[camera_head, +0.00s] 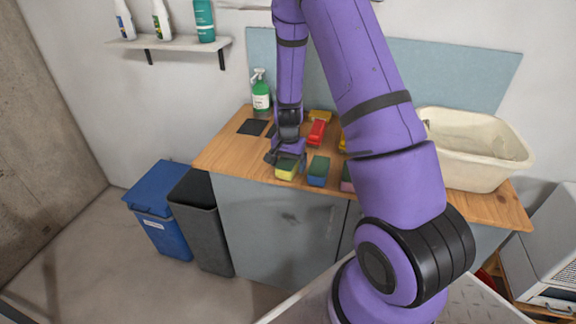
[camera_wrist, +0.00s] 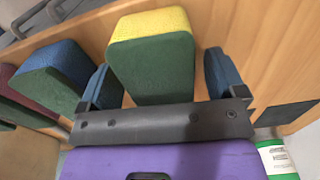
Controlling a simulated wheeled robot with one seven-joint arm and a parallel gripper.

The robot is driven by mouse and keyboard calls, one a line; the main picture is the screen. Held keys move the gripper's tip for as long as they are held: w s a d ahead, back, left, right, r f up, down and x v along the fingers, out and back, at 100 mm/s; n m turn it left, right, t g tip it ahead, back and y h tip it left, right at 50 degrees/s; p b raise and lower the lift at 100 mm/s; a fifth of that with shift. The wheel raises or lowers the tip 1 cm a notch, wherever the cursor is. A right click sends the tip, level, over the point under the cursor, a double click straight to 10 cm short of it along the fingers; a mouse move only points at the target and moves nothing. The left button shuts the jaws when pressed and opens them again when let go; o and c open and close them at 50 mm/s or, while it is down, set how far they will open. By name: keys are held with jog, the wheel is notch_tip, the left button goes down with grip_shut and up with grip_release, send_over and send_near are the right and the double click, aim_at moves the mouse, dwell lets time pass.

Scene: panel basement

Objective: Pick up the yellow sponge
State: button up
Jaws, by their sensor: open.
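The yellow sponge (camera_head: 286,171) with a dark green scouring side lies near the front edge of the wooden counter. In the wrist view the yellow sponge (camera_wrist: 152,60) sits between the two fingers of my gripper (camera_wrist: 160,85), its green face toward the camera. My gripper (camera_head: 285,158) is open, reaching down over the sponge from above.
A blue and green sponge (camera_head: 318,171) stands just right of the yellow one. A pink sponge (camera_head: 346,178) is further right, partly behind my arm. A red object (camera_head: 317,131) and a green spray bottle (camera_head: 261,92) are further back. A cream basin (camera_head: 470,150) occupies the counter's right.

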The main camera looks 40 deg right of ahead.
jog(key=shift+f, duration=0.35)
jog(key=c, duration=1)
notch_tip(320, 180, up, 10)
jog(key=shift+r, duration=0.1)
jog(key=o, duration=0.4)
jog(key=c, duration=0.3)
